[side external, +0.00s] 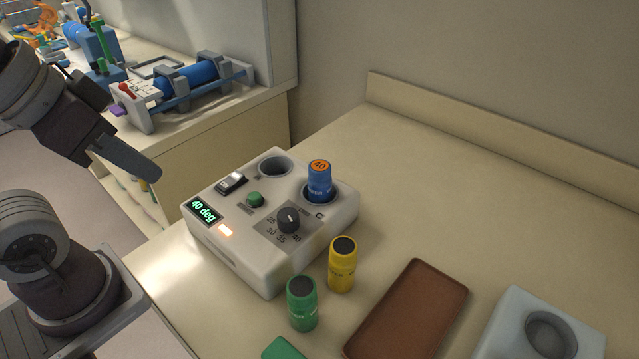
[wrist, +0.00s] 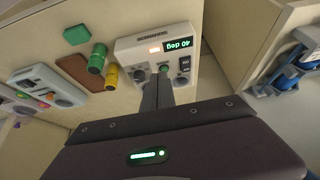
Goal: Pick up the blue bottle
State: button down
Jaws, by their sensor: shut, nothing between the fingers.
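The blue bottle (side external: 319,184) stands upright in the right-hand well of a white warmer box (side external: 270,262). Its top carries an orange disc marked 40. The box also shows in the wrist view (wrist: 128,45), but I cannot make out the bottle there; my fingers cover part of the box. My gripper (side external: 150,172) is shut and empty. It is in the air left of the box, well apart from the bottle. Its closed fingers also show in the wrist view (wrist: 157,82).
The box has an empty well (side external: 275,166), a green button, a dial and a lit "40 deg" display. A yellow bottle (side external: 342,266) and a green bottle (side external: 302,304) stand in front. A brown tray (side external: 408,310) and a grey holder (side external: 500,335) lie right. The back right counter is clear.

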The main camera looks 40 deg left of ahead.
dwell(0.4)
jog(key=c, duration=0.8)
grip_release()
jog(key=shift+o, duration=0.2)
